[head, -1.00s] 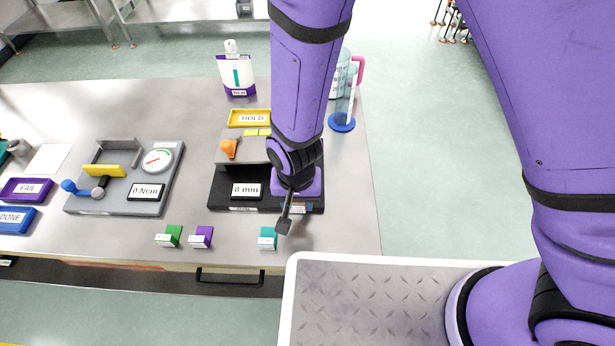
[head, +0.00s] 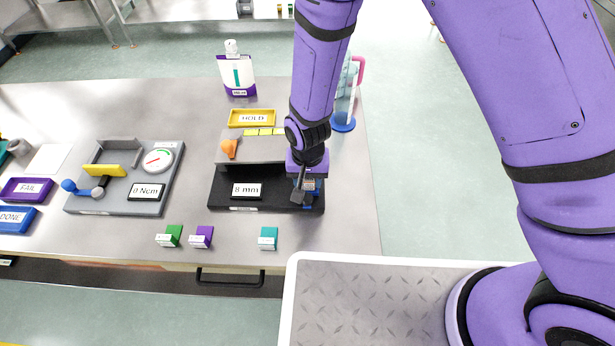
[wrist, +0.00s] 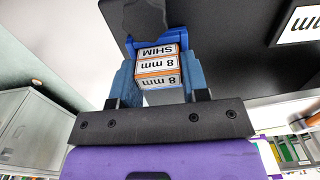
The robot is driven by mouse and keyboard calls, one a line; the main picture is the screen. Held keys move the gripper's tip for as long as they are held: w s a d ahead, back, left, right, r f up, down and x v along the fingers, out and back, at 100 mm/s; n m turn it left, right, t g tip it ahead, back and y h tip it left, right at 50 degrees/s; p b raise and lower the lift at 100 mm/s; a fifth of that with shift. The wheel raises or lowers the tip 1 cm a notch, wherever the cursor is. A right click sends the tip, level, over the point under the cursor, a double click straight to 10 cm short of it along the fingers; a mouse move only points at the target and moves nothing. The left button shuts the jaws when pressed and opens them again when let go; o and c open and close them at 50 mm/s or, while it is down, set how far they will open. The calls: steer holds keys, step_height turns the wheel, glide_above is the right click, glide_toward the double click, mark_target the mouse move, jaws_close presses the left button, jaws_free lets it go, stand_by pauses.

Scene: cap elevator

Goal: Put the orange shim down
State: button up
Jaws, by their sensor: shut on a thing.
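The orange shim (wrist: 158,68) is a small block with orange edges and white labels reading "8 mm" and "SHIM". My gripper (wrist: 160,78) is shut on it, a blue finger on each side, in the wrist view. A blue bracket (wrist: 134,46) lies right behind the shim; I cannot tell whether they touch. In the head view, my gripper (head: 306,188) is over the right end of the black fixture (head: 270,200) with the "8 mm" display. There the shim shows only as a small pale and orange patch (head: 310,184), the rest hidden by the gripper.
An orange knob (head: 229,148) and the yellow HOLD tray (head: 252,118) are left of my arm. Green (head: 172,236), purple (head: 201,237) and teal (head: 268,238) blocks stand along the front edge. A blue-based cylinder (head: 342,122) stands at the right.

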steer(key=o, duration=0.9)
steer(key=shift+f, duration=0.1)
step_height(320, 180, up, 12)
stand_by(0.3)
